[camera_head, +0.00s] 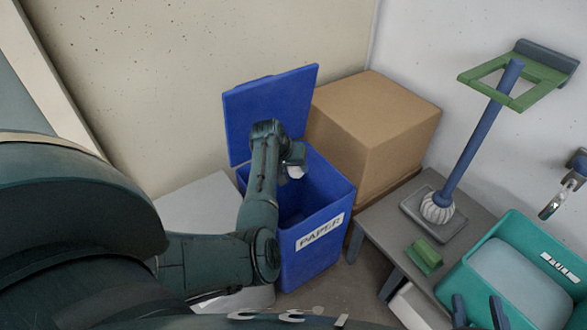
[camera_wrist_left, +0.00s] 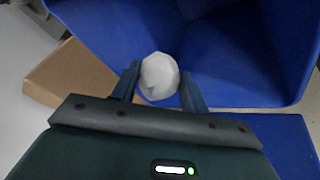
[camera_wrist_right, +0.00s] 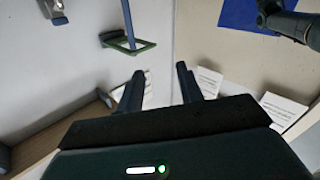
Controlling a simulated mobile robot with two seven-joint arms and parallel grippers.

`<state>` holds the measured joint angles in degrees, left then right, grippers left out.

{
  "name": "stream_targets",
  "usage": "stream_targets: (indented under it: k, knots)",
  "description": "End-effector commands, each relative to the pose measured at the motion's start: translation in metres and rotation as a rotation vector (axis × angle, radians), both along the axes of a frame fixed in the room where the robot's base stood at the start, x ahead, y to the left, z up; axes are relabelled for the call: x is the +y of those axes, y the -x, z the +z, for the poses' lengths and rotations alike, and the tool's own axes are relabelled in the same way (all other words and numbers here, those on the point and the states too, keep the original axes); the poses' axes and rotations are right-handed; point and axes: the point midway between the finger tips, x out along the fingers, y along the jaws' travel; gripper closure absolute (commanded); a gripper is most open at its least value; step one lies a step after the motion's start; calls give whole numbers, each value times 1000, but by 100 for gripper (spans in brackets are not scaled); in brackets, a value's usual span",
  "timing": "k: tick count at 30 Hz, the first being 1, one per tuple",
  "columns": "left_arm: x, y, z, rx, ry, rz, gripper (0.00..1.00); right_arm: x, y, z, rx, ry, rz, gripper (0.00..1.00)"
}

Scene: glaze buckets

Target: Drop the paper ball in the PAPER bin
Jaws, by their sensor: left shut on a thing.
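The white paper ball (camera_wrist_left: 159,77) is held between the two fingers of my left gripper (camera_wrist_left: 160,88). In the head view the ball (camera_head: 295,172) shows just below my left gripper (camera_head: 293,160), over the mouth of the blue bin. The PAPER bin (camera_head: 318,262) has a white label on its front, and its blue lid (camera_head: 270,104) stands open at the back. The bin's inside wall (camera_wrist_left: 225,60) shows beyond the ball in the left wrist view. My right gripper (camera_wrist_right: 160,88) is open and empty. Its fingers also show at the bottom right of the head view (camera_head: 478,311).
A cardboard box (camera_head: 385,125) stands right of the bin. A grey table (camera_head: 385,240) holds a mop on a tray and a green sponge (camera_head: 424,256). A teal container (camera_head: 515,270) sits at lower right. A green-framed holder (camera_head: 520,85) is on the wall.

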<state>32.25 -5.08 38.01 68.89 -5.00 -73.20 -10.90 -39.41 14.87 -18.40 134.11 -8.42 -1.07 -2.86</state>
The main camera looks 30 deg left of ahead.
Motion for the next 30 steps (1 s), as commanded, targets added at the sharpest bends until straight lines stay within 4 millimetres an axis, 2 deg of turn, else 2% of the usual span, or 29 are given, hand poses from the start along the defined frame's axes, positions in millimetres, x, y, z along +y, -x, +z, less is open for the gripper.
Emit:
stream_targets:
  k: [1, 4, 15, 16, 25, 30]
  knots:
    - [0, 0, -9, -1, 0, 0, 77, 2, 0, -6, -32, -3, 11, 64]
    - [0, -1, -13, -1, 0, 0, 77, 6, 2, -3, -81, -12, 29, 64]
    - [0, 0, -13, -1, 0, 0, 77, 8, 4, 1, -117, -19, 41, 64]
    - [0, 0, -13, -1, 0, 0, 55, 8, 4, 1, -117, -19, 41, 64]
    - [0, 0, -13, 0, 1, 0, 31, 8, 4, 1, -115, -18, 42, 64]
    - [0, 0, -14, 0, 1, 0, 31, 8, 4, 1, -115, -18, 42, 64]
